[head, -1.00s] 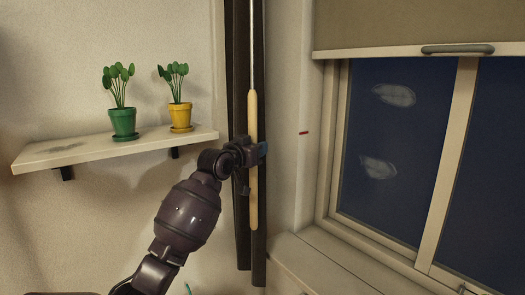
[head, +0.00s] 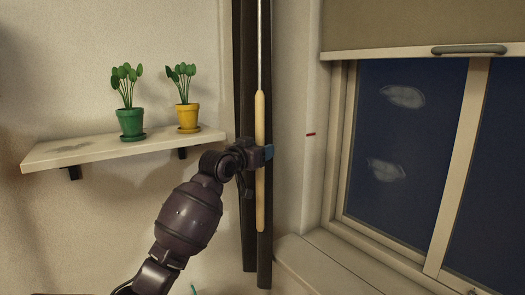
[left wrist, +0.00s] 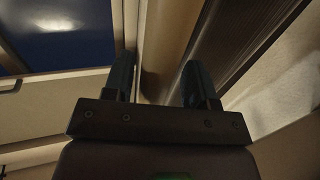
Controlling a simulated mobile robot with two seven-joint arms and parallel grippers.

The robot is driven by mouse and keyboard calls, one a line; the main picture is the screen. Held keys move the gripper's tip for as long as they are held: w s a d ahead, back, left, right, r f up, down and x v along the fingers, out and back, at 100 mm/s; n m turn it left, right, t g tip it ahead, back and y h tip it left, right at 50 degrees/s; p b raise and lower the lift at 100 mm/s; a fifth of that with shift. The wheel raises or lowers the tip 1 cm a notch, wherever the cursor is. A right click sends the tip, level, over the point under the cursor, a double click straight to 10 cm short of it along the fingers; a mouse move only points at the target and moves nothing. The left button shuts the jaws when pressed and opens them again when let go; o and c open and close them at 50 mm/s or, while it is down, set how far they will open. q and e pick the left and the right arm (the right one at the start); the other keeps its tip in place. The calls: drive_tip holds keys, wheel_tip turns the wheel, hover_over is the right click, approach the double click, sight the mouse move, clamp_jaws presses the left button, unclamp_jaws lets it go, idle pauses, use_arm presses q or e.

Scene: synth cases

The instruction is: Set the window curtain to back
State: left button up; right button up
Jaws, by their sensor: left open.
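The dark curtain (head: 249,215) hangs gathered in a narrow strip left of the window in the head view. A pale wooden wand (head: 260,195) on a thin rod hangs in front of it. My left gripper (head: 262,154) is at the wand's middle, its jaws level with it. In the left wrist view the two fingers (left wrist: 158,85) are apart, with a brown upright shape, apparently the wand (left wrist: 166,45), between them. Contact cannot be told. The ribbed curtain (left wrist: 235,40) shows beyond the right finger. My right gripper is not in view.
A wall shelf (head: 100,150) at left holds a green pot (head: 130,122) and a yellow pot (head: 188,116) with plants. At right are the dark window (head: 400,160), a partly lowered blind (head: 400,25) with a handle (head: 468,49), and a sill (head: 325,262).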

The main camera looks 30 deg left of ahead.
use_arm(q)
drive_tip(key=s+b, duration=0.1)
drive_tip(key=s, duration=0.8)
drive_tip(key=shift+s+a+b, duration=0.2)
drive_tip(key=shift+b, duration=0.1)
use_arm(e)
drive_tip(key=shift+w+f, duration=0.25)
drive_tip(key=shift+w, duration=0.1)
use_arm(q)
drive_tip(key=s+d+f+m, duration=0.1)
drive_tip(key=s+d+f, duration=0.15)
drive_tip(key=f, duration=0.65)
drive_tip(key=s+d+f+m+g, duration=0.1)
drive_tip(key=d+f, duration=0.2)
drive_tip(key=f, duration=0.7)
drive_tip(key=s+d+f, duration=0.2)
drive_tip(key=d+f, duration=0.1)
drive_tip(key=f, duration=0.6)
drive_tip(key=s+d+f+g, duration=0.2)
drive_tip(key=s+d+f, duration=0.2)
drive_tip(key=s+f, duration=0.6)
drive_tip(key=s+d+f+n+g, duration=0.1)
drive_tip(key=s+d+f+g, duration=0.2)
drive_tip(key=s+f, duration=0.8)
drive_tip(key=shift+s+d+f+y+b, duration=0.2)
drive_tip(key=shift+d+f+y+b, duration=0.25)
drive_tip(key=shift+d+f, duration=0.2)
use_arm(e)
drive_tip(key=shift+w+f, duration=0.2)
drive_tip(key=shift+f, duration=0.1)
